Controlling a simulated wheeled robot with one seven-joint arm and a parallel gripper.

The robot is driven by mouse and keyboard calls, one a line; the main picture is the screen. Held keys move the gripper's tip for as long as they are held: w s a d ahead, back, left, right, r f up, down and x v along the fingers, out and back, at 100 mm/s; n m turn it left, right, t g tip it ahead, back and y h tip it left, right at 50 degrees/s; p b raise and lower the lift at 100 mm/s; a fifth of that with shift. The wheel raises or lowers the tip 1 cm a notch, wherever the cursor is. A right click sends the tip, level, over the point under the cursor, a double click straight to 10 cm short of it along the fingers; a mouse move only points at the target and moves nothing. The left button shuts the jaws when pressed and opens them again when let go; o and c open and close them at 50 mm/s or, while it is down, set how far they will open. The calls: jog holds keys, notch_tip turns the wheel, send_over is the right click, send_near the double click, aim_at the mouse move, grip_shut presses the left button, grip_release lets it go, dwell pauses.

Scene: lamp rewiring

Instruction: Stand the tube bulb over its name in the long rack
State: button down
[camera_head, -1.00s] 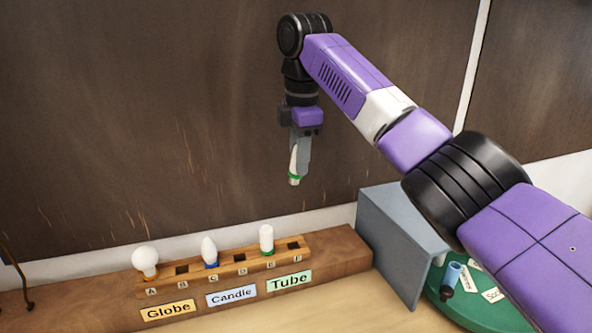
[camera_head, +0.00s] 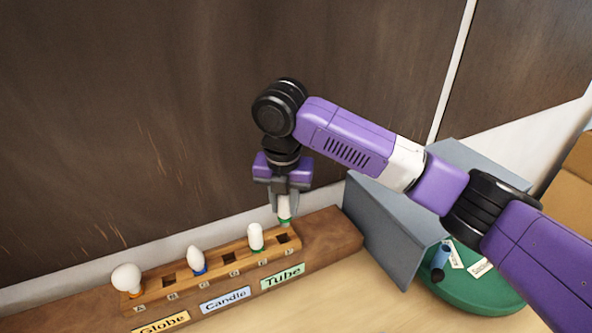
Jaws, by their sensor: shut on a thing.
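My gripper (camera_head: 284,203) is shut on a white tube bulb with a green base (camera_head: 285,212). It holds the bulb roughly upright, base down, at the right end of the long wooden rack (camera_head: 214,265). The base looks just above or at the empty hole F (camera_head: 282,239); I cannot tell whether it has entered. The green name card "Tube" (camera_head: 283,276) sits in front of holes E and F. Another white tube bulb with a green base (camera_head: 255,237) stands in hole E.
A globe bulb (camera_head: 127,279) stands in A and a candle bulb (camera_head: 195,259) in C. B and D are empty. Cards "Candle" (camera_head: 225,299) and "Globe" (camera_head: 161,323) lie in front. A grey panel (camera_head: 385,230) and green round tray (camera_head: 480,285) are at right.

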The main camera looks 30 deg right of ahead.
aim_at(283, 225)
jog(key=shift+w+a+n, duration=0.1)
jog(key=shift+a+n, duration=0.3)
jog(key=shift+n, duration=0.1)
jog(key=shift+r, duration=0.1)
jog(key=shift+f, duration=0.25)
jog(key=shift+f+b, duration=2.4)
jog(key=shift+f, duration=0.75)
jog(key=shift+f, duration=0.2)
jog(key=c, duration=1)
grip_release()
jog(key=shift+c, duration=0.2)
